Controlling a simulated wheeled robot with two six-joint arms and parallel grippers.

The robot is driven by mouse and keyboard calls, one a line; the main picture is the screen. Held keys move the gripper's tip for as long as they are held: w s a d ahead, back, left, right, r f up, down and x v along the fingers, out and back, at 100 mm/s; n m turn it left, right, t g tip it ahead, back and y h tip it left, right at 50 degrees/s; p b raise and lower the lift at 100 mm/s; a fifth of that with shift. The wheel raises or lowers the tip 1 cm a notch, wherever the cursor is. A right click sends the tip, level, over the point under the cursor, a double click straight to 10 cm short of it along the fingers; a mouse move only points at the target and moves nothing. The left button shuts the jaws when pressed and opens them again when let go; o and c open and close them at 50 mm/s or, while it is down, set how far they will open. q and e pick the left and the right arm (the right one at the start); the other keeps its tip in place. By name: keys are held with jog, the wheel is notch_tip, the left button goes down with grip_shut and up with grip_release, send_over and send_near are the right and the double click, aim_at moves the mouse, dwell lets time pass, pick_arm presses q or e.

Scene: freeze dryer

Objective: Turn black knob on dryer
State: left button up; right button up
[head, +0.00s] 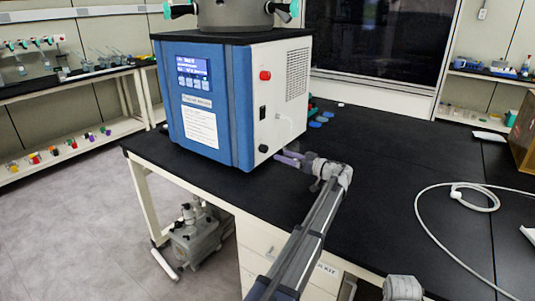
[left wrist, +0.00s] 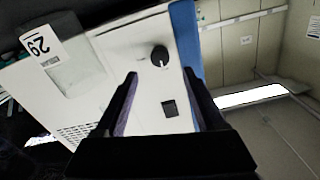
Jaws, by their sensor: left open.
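The freeze dryer (head: 243,100) has a blue front and a white side and stands on the black bench. Its round black knob (head: 263,148) is low on the white side. In the left wrist view the knob (left wrist: 159,56) lies just beyond the fingertips and between their lines, apart from both fingers. My left gripper (head: 288,158) is beside the knob in the head view, to its right. It is open and empty, and its two fingers also show in the left wrist view (left wrist: 160,74).
A black switch (head: 262,112) and a red button (head: 265,75) are above the knob on the same side. A white hose (head: 460,193) lies on the bench (head: 385,165) at right. The bench between is mostly clear. A pump (head: 195,238) stands on the floor.

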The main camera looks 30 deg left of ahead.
aim_at(266, 150)
pick_arm(q)
jog(key=a, duration=0.7)
jog(key=shift+w+a, duration=0.25)
jog(key=shift+a, duration=0.05)
grip_shut()
dwell(0.4)
